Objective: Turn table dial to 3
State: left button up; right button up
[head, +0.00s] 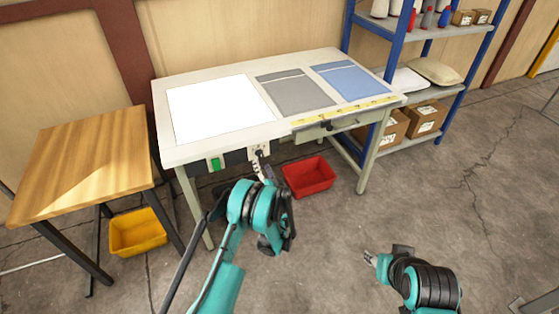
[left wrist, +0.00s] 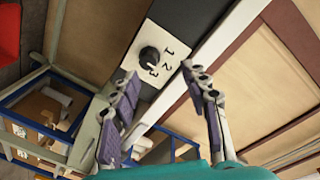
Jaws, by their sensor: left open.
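The dial is a round black knob (left wrist: 149,55) on a pale plate (left wrist: 163,36) marked 1, 2 and 3, in the left wrist view. The knob's pointer direction is too unclear to read. In the head view the dial plate (head: 253,154) sits on the front edge of the white work table (head: 285,119), partly hidden by my gripper. My left gripper (left wrist: 160,74) is open, with its two purple-grey fingers spread on either side below the knob. It also shows in the head view (head: 263,168), just in front of the dial. My right gripper (head: 370,258) is low at the right, away from the table.
A green switch (head: 215,164) is left of the dial. A red bin (head: 308,177) lies on the floor under the table; a yellow bin (head: 138,231) is under the wooden table (head: 85,163). A blue-framed shelf (head: 453,93) stands at the right. The floor in front is open.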

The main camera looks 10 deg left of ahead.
aim_at(261, 157)
pick_arm(q)
jog(key=w, duration=0.2)
jog(key=w+a+f+b, duration=0.1)
jog(key=w+b, duration=0.1)
jog(key=w, duration=0.1)
jog(key=shift+w+a+f, duration=0.25)
jog(key=shift+w+f, duration=0.05)
jog(key=shift+f, duration=0.05)
jog(key=shift+w+a+r, duration=0.1)
jog(key=shift+w+a, duration=0.25)
jog(key=shift+w, duration=0.3)
jog(key=shift+m, duration=0.3)
grip_shut()
